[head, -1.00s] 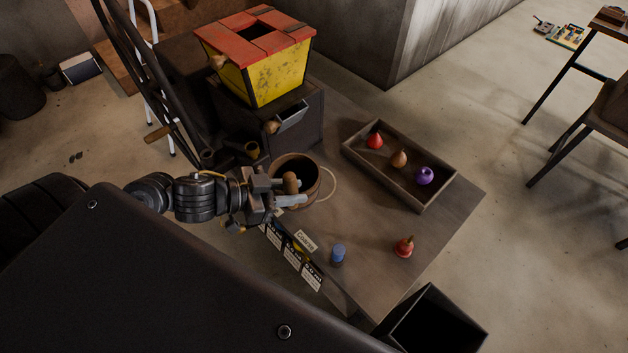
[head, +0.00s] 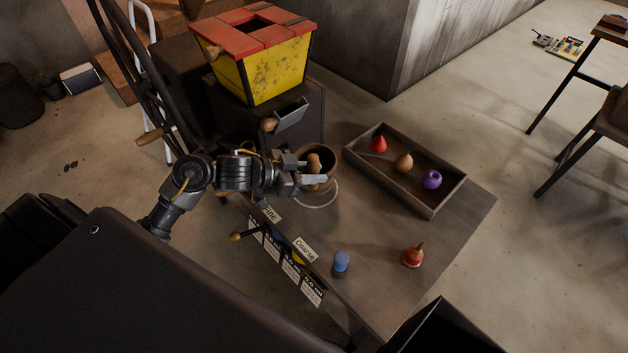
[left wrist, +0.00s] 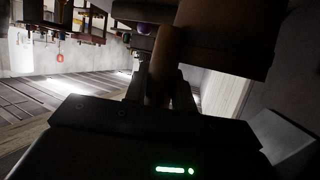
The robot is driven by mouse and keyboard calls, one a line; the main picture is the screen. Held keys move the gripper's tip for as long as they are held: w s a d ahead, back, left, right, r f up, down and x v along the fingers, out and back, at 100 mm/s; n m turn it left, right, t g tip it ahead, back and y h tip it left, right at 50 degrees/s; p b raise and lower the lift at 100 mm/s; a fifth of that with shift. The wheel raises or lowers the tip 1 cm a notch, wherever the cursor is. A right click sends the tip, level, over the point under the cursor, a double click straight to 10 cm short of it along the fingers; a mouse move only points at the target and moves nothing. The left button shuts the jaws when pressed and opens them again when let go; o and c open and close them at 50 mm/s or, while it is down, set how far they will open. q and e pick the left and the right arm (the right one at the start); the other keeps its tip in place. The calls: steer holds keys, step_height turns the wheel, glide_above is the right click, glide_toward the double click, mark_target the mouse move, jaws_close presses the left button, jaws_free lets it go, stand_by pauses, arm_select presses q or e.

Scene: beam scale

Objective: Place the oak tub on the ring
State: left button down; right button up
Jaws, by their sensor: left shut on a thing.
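The oak tub (head: 332,172) is a round brown wooden vessel with a dark inside, near the table's left side. My left gripper (head: 312,181) is shut on its light wooden handle (head: 314,162). In the left wrist view the handle (left wrist: 163,62) stands between the fingers and the tub (left wrist: 225,45) fills the upper right. The pale ring (head: 318,206) lies on the table. Its near arc shows below the tub, and the rest is hidden behind tub and gripper. I cannot tell whether the tub touches the table. My right gripper is not in view.
A wooden tray (head: 428,212) holds a red, a brown and a purple piece. A blue-topped piece (head: 341,263) and a red piece (head: 413,255) stand near the front edge. A yellow and red hopper (head: 268,75) stands behind. The table's right part (head: 465,205) is clear.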

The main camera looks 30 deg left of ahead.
arm_select(q)
steer(key=shift+w+f, duration=0.2)
steer(key=shift+f, duration=1.5)
steer(key=shift+f, duration=0.15)
steer(key=c, duration=1.1)
jaws_free()
steer(key=shift+c, duration=0.2)
steer(key=v, duration=1.2)
